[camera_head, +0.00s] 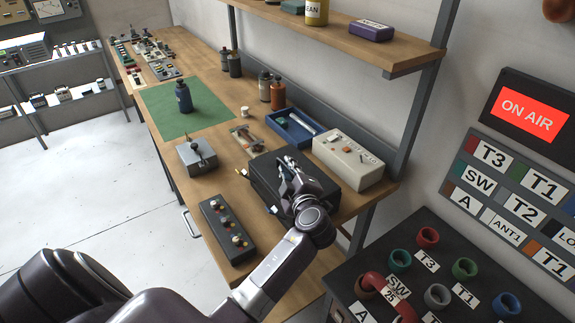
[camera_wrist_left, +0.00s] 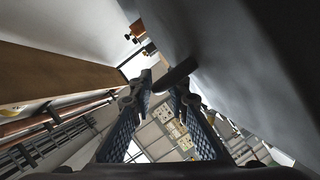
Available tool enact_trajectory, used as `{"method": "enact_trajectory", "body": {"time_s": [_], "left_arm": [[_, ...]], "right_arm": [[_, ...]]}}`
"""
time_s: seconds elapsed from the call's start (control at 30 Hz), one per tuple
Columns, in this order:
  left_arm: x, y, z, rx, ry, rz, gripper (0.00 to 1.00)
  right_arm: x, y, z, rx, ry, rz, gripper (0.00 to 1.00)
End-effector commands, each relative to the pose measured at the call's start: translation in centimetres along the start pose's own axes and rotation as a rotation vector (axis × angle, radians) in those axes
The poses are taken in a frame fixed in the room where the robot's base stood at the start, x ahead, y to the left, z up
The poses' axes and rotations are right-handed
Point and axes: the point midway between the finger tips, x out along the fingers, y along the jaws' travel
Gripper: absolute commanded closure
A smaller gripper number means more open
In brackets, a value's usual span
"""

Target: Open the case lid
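The black case (camera_head: 262,172) sits on the wooden bench, and its lid looks down. My left gripper (camera_head: 289,166) is over the top of the case in the head view and hides part of it. In the left wrist view, the two fingers of my left gripper (camera_wrist_left: 161,88) stand apart. A dark rounded bar (camera_wrist_left: 176,74) lies across at their tips, beside a large dark surface that seems to be the case (camera_wrist_left: 235,70). I cannot tell whether the fingers touch the bar. My right gripper is not in view.
A pale box (camera_head: 348,160) and a blue tray (camera_head: 283,128) stand behind the case. A black control box (camera_head: 228,232) and a grey switch box (camera_head: 196,157) are to its left. A shelf (camera_head: 340,38) overhangs the back. A dark panel with coloured rings (camera_head: 445,270) stands front right.

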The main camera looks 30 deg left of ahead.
Motion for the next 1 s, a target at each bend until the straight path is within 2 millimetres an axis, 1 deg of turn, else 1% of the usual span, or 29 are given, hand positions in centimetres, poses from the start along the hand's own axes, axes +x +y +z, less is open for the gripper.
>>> {"method": "enact_trajectory", "body": {"time_s": [0.2,0.33,0.77,1.0], "left_arm": [[0.03,-0.03,0.0,0.0,0.0,0.0,0.85],[0.02,-0.03,0.0,0.0,0.0,0.0,1.0],[0.01,-0.07,0.0,0.001,0.0,-0.002,1.0],[0.33,0.11,-0.41,0.022,0.001,-0.011,1.0]], "right_arm": [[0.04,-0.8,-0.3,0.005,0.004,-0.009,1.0],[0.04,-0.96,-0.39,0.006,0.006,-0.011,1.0],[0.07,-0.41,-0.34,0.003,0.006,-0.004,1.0],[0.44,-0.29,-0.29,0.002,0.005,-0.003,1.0]]}}
